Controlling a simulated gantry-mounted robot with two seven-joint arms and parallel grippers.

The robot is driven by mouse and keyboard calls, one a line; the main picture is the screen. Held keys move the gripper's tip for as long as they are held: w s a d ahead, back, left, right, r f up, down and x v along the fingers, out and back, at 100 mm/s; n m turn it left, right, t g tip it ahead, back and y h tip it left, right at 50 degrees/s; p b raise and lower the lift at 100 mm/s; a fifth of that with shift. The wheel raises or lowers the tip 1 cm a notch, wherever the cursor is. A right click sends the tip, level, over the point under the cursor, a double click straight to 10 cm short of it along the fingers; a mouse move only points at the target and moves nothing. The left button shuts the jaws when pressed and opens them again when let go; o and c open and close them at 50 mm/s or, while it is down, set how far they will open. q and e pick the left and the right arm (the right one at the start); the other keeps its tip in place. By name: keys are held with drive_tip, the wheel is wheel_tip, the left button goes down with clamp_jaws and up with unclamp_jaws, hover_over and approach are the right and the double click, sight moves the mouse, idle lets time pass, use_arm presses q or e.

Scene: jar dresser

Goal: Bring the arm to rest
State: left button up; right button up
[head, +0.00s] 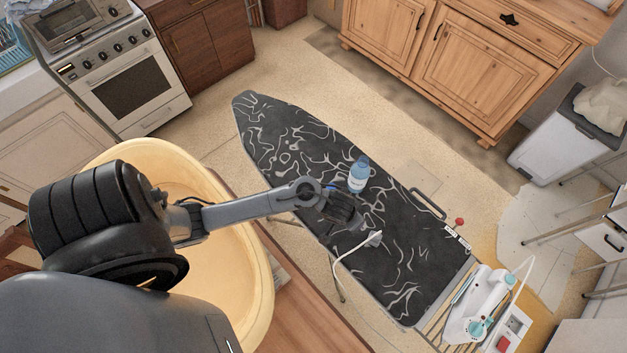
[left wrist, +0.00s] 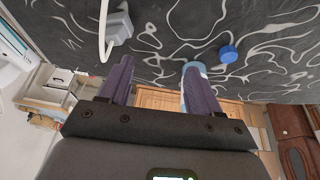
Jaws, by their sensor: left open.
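My left arm reaches from the left over the ironing board (head: 275,140), which has a black cover with pale swirls. My left gripper (head: 345,210) is above the middle of the board, its fingers mostly hidden by the wrist. In the left wrist view the two purple-grey fingers (left wrist: 158,86) are apart, with nothing seen held between them. A pale blue bottle (head: 359,176) stands on the board just beyond the gripper. Part of a light blue thing shows behind the right finger in the left wrist view. My right gripper is in neither view.
A white iron (head: 482,305) sits at the board's right end. A large yellow basin (head: 258,290) is below my arm. A stove (head: 130,90) and wooden cabinets (head: 470,65) stand behind open floor.

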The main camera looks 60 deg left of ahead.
use_arm(q)
drive_tip(key=s+r+m+p, duration=0.2)
drive_tip(key=s+r, duration=0.4)
drive_tip(key=r, duration=0.3)
drive_tip(key=s+r+m+p, duration=0.2)
drive_tip(key=s+r+p, duration=0.3)
drive_tip(key=s+r, duration=0.2)
wheel_tip(320, 180, up, 2)
drive_tip(key=shift+s+d+r, duration=0.15)
drive_tip(key=shift+s+d, duration=0.05)
drive_tip(key=shift+d, duration=0.25)
idle(0.7)
